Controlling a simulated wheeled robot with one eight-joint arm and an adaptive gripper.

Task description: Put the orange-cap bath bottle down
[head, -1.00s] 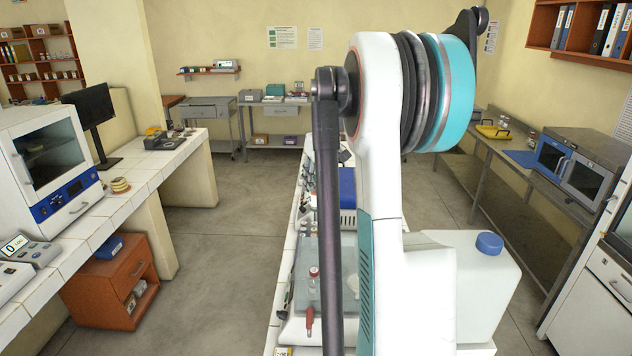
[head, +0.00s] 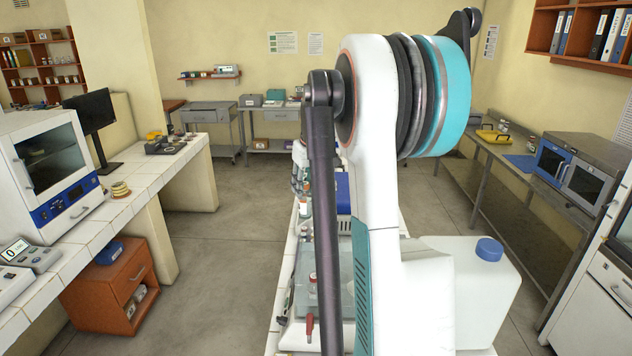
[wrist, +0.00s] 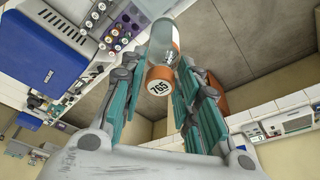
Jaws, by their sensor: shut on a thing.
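The orange-cap bath bottle (wrist: 160,50) is between the fingers of my gripper (wrist: 167,62) in the wrist view. Its clear body points toward the top of the picture. Its orange cap, with a white top marked 765, faces the camera. My gripper is shut on it. Floor and a bench edge show behind the bottle, and I see no surface touching it.
In the wrist view a blue box-shaped device (wrist: 50,77) and a rack of several capped vials (wrist: 112,25) stand on the bench. In the head view a white jug with a blue cap (head: 480,295) stands at the right of my arm. Floor (head: 220,245) is open at left.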

